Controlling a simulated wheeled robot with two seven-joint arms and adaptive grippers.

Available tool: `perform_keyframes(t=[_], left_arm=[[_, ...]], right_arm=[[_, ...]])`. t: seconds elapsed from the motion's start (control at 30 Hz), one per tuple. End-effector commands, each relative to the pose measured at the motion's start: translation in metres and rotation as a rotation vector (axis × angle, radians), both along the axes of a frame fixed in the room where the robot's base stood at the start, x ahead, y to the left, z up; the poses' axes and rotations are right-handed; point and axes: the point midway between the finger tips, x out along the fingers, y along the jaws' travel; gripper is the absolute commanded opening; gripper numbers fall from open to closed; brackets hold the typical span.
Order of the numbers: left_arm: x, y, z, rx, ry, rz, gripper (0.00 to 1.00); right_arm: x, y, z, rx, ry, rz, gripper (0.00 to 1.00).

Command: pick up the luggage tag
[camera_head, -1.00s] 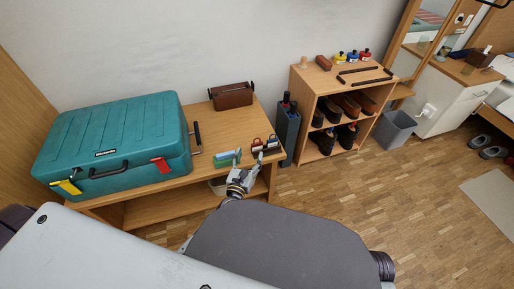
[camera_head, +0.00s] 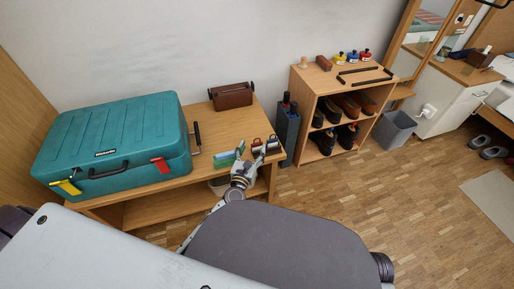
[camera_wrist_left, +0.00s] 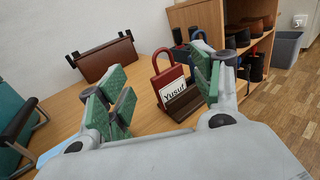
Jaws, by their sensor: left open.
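A red luggage tag (camera_wrist_left: 168,85) with a white label reading "Yusuf" stands upright in a dark brown holder (camera_wrist_left: 184,108) on the wooden table. It also shows near the table's right end in the head view (camera_head: 257,144). My left gripper (camera_head: 248,161) is open, with green pads. In the left wrist view, its fingers (camera_wrist_left: 163,88) stand to either side of the tag, with a clear gap at the left. No contact shows. A blue tag (camera_head: 272,140) stands to the right of the red one, partly hidden behind the right finger in the wrist view. My right gripper is not in view.
A teal suitcase (camera_head: 115,135) with yellow and red tags fills the table's left part. A brown box (camera_head: 232,96) stands at the back. A grey umbrella stand (camera_head: 287,130) and a shoe shelf (camera_head: 306,90) are to the right. Bare tabletop lies behind the tags.

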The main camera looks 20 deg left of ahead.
Motion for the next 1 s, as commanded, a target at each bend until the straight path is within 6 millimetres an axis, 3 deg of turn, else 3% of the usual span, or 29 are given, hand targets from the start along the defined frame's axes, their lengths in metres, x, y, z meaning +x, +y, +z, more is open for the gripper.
perform_keyframes(t=[0.5, 1.0], left_arm=[[0.042, -0.004, 0.003, -0.001, 0.001, -0.001, 0.66], [0.045, -0.004, 0.003, -0.001, 0.001, -0.001, 0.66]], right_arm=[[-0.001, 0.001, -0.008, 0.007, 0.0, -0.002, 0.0], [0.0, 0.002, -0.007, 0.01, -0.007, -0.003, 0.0]])
